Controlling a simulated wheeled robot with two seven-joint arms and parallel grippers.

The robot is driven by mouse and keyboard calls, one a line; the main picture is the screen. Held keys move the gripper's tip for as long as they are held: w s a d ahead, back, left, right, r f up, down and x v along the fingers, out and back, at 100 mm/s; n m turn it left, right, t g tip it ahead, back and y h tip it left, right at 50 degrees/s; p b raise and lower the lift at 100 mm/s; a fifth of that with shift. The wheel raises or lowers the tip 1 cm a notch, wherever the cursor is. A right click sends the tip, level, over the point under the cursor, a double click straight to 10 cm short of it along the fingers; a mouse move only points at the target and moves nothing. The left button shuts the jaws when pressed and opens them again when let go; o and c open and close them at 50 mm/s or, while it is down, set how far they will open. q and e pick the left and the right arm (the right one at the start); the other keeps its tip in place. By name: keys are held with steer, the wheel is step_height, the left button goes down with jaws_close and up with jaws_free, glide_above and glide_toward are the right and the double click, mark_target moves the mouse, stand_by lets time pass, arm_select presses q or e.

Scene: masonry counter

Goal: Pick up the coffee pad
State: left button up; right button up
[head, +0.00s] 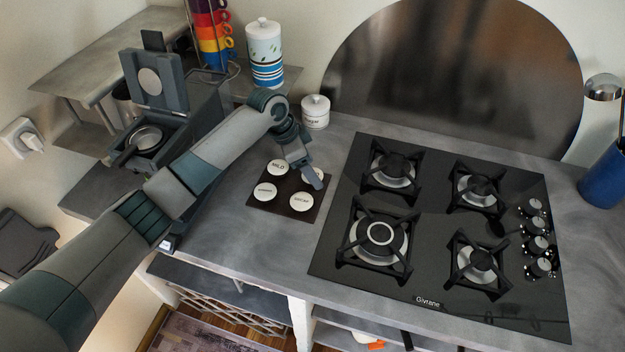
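Several white round coffee pads lie on a dark square tray (283,207) on the counter left of the hob. They are the pad marked MILD (278,167), a left pad with small lettering (265,190), the pad marked DECAF (301,202), and a back-right pad (307,173) partly hidden by my gripper. My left gripper (316,183) points down over the back-right pad. Its fingers are too small and overlapped to show whether they are open or hold the pad. My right gripper is out of view.
A coffee machine (205,103) with its lid (152,82) raised stands behind my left arm. A lidded sugar jar (315,112), a tall patterned canister (264,55) and stacked coloured cups (213,40) stand at the back. The black gas hob (430,215) lies to the right.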

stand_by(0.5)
arm_select(q)
steer(key=c, duration=1.1)
steer(key=shift+r+b, duration=0.45)
steer(key=shift+r, duration=0.15)
step_height(320, 180, up, 2)
steer(key=shift+r+b, duration=0.1)
steer(key=shift+b, duration=0.55)
steer(key=shift+s+d+r+b, duration=0.7)
steer(key=shift+s+d+r, duration=0.55)
steer(key=shift+d, duration=0.3)
steer(key=shift+s+d+r+b, duration=0.65)
steer(key=shift+s+d+r, duration=0.6)
steer(key=shift+d, duration=0.25)
steer(key=shift+s+d+r+b, duration=0.7)
steer(key=shift+s+d+r, duration=0.55)
steer(key=shift+d, duration=0.3)
steer(key=shift+w, duration=0.1)
